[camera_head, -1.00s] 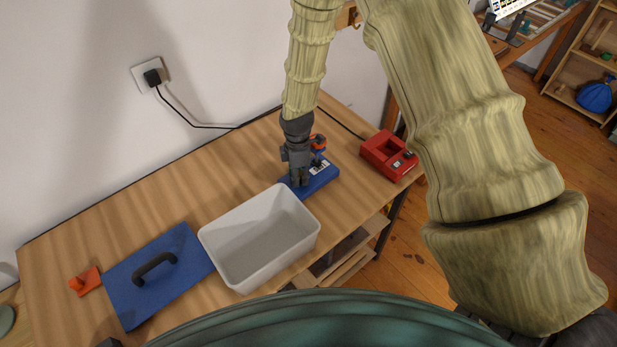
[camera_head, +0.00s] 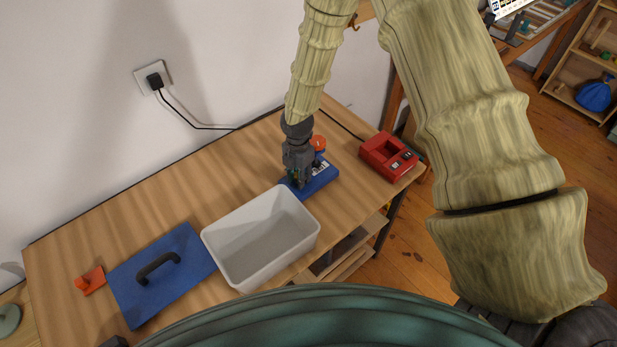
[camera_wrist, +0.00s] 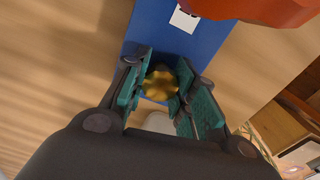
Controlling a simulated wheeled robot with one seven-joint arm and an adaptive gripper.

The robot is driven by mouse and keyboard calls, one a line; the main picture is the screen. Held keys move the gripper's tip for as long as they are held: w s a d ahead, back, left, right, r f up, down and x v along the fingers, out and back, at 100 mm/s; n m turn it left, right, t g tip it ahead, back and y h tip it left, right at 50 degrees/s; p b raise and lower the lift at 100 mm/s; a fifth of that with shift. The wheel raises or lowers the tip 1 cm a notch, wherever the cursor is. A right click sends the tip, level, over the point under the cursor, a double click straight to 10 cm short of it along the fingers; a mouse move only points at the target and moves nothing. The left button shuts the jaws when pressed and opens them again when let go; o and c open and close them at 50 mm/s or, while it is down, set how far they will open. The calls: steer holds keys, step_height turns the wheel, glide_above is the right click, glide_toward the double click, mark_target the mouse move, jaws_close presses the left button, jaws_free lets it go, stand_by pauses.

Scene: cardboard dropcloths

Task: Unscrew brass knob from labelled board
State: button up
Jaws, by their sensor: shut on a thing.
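The blue board (camera_head: 322,180) lies on the workbench behind the white bin, with white labels on it. In the wrist view the board (camera_wrist: 207,42) shows one white label (camera_wrist: 183,19) near the top. The round brass knob (camera_wrist: 160,85) sits between the two teal-padded fingers of my gripper (camera_wrist: 160,92), which is shut on it. In the head view my gripper (camera_head: 298,182) points down at the board's left part and hides the knob. An orange-red knob (camera_head: 318,143) stands on the board's far part and shows large in the wrist view (camera_wrist: 255,8).
An empty white bin (camera_head: 213,236) stands just in front of the board. A blue lid with a black handle (camera_head: 190,285) and a small orange piece (camera_head: 90,281) lie to the left. A red device (camera_head: 388,157) sits to the right, near the bench end.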

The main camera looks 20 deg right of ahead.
steer(key=n+p, duration=0.1)
steer(key=n, duration=0.1)
steer(key=shift+r+n+p, duration=0.2)
steer(key=shift+n+p, duration=0.2)
steer(key=shift+f+n+p, duration=0.1)
steer(key=shift+n+p, duration=0.4)
steer(key=shift+n, duration=0.6)
steer(key=shift+f+n, duration=0.15)
steer(key=shift+n, duration=0.25)
steer(key=o, duration=0.9)
